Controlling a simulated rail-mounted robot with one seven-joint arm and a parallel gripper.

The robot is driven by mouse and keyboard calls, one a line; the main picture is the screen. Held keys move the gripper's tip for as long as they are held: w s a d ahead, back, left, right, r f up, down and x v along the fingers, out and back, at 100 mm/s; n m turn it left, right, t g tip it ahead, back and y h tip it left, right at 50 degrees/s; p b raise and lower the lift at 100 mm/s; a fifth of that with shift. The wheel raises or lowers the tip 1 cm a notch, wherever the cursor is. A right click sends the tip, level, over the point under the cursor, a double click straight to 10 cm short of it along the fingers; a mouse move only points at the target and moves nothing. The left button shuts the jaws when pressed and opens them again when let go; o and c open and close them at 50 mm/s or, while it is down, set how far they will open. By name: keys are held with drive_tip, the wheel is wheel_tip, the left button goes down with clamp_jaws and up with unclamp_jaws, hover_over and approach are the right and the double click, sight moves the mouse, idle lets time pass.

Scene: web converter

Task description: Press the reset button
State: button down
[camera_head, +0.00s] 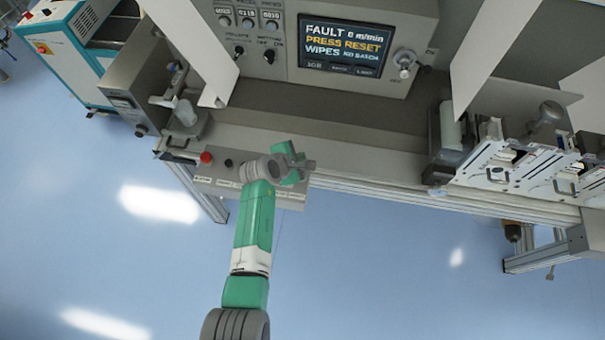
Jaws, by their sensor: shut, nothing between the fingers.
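A grey button panel (209,180) is mounted on the front of the machine, below its ledge. A red button (206,158) is at its left end, with a dark button (229,162) to the right of it. My arm and wrist cover the middle and right of the panel, so no button labelled reset can be made out; the labels are too small to read. My gripper (308,164) is shut and empty, over the right end of the panel. Whether it touches anything cannot be told. The screen (346,45) above reads "FAULT 0 m/min" and "PRESS RESET".
Dials and switches (248,22) are left of the screen. White web sheets (197,45) hang at left and right. Roller and guide units (515,150) stand at right. A metal frame rail (400,190) runs along the front. The blue floor (380,270) in front is clear.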

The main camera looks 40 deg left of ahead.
drive_tip(key=shift+f, duration=0.1)
wheel_tip(320, 180, down, 8)
drive_tip(key=b, duration=0.8)
drive_tip(key=shift+f, duration=0.25)
idle(1.3)
drive_tip(key=shift+f+b, duration=0.35)
drive_tip(key=shift+f, duration=0.1)
drive_tip(key=shift+f+b, duration=0.45)
drive_tip(key=shift+f, duration=0.1)
idle(0.5)
idle(0.3)
drive_tip(key=shift+r+p, duration=1)
drive_tip(key=shift+p, duration=0.1)
